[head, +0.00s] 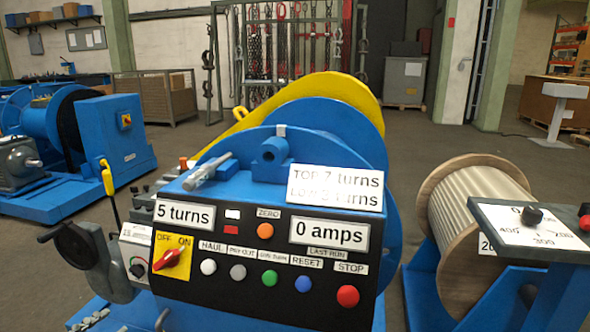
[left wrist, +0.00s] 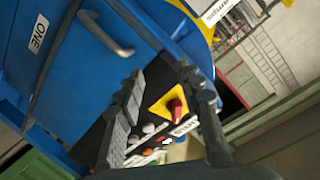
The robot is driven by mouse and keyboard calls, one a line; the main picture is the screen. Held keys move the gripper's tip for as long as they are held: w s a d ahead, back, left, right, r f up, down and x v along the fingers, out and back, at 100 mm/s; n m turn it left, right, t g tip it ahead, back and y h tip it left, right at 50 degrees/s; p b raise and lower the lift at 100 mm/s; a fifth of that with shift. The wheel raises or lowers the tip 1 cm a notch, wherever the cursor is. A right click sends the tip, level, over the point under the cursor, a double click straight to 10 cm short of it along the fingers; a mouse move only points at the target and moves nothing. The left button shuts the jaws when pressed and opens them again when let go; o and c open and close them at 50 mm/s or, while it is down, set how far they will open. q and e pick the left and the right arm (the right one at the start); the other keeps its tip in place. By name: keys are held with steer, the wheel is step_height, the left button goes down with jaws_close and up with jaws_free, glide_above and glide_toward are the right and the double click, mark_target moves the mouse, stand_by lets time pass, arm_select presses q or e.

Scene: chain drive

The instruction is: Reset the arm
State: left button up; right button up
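The winch control panel (head: 270,275) faces me in the head view, with a red rotary switch (head: 172,259) on a yellow OFF/ON plate. Beside it is a row of buttons, including the blue RESET button (head: 305,284) and red STOP button (head: 347,296). Displays read "5 turns" (head: 184,215) and "0 amps" (head: 329,236). My left gripper (left wrist: 160,80) shows in the left wrist view, its two dark fingers apart with nothing held between them. The red switch (left wrist: 176,108) shows between the fingers; contact cannot be told.
A wooden spool (head: 470,215) on a blue stand and a dial box (head: 535,235) stand at the right. Another blue winch (head: 100,140) stands at the back left. Grey floor lies open behind.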

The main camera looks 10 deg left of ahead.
arm_select(q)
steer(key=s+d+f+n+g+y+p, duration=0.1)
steer(key=s+d+f+n+g+y, duration=0.2)
steer(key=f, duration=0.4)
steer(key=s+d+f+n+g+y, duration=0.1)
steer(key=s+d+f+n+g, duration=0.1)
steer(key=s+d+f+g, duration=0.55)
steer(key=s+d+f, duration=0.1)
steer(key=d, duration=0.3)
steer(key=s+d+f+n+g+h, duration=0.1)
steer(key=s+d+f, duration=0.2)
steer(key=s+d, duration=0.2)
steer(key=shift+f+g, duration=0.2)
steer(key=shift+g, duration=0.15)
arm_select(e)
steer(key=f, duration=0.4)
steer(key=shift+w+a, duration=0.1)
steer(key=shift+w, duration=0.15)
